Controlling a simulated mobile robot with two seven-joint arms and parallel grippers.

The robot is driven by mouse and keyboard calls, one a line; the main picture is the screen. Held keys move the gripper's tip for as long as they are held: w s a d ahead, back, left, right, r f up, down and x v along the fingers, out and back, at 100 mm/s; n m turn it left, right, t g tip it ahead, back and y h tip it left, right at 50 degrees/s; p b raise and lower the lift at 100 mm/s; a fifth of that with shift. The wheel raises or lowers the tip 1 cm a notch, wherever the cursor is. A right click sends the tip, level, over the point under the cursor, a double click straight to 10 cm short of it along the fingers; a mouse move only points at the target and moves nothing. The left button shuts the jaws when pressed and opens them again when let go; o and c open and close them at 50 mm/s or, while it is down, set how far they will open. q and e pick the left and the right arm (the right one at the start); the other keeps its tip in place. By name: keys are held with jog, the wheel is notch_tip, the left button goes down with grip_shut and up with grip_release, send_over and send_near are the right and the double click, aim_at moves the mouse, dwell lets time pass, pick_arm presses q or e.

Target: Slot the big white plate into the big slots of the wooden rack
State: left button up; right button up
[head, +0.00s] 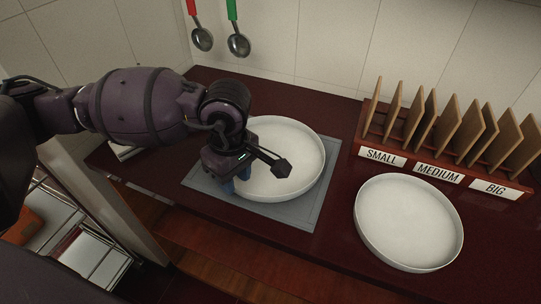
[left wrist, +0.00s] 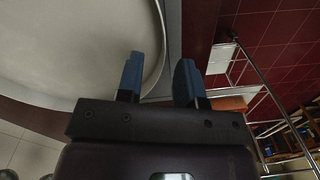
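Two round white plates with raised rims are in the head view. One plate (head: 290,155) lies on a grey mat at the middle; the other plate (head: 408,222) lies on the counter at the right. They look similar in size, so I cannot tell surely which is the big one. My left gripper (head: 236,180) is over the left rim of the plate on the mat. In the left wrist view my left gripper (left wrist: 158,82) has its blue fingers apart, with the rim of the white plate (left wrist: 85,45) near the gap between them. My right gripper is not in view.
The wooden rack (head: 368,143) stands at the back right, with upright dividers and labels SMALL, MEDIUM and BIG (head: 494,188). The grey mat (head: 307,212) lies on the dark red counter. Two ladles (head: 238,45) hang on the tiled wall.

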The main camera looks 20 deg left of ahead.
pick_arm(q)
notch_tip(320, 180, down, 2)
jog(key=shift+f, duration=0.1)
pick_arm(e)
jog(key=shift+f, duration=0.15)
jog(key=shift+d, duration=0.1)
pick_arm(q)
jog(key=c, duration=0.6)
grip_shut()
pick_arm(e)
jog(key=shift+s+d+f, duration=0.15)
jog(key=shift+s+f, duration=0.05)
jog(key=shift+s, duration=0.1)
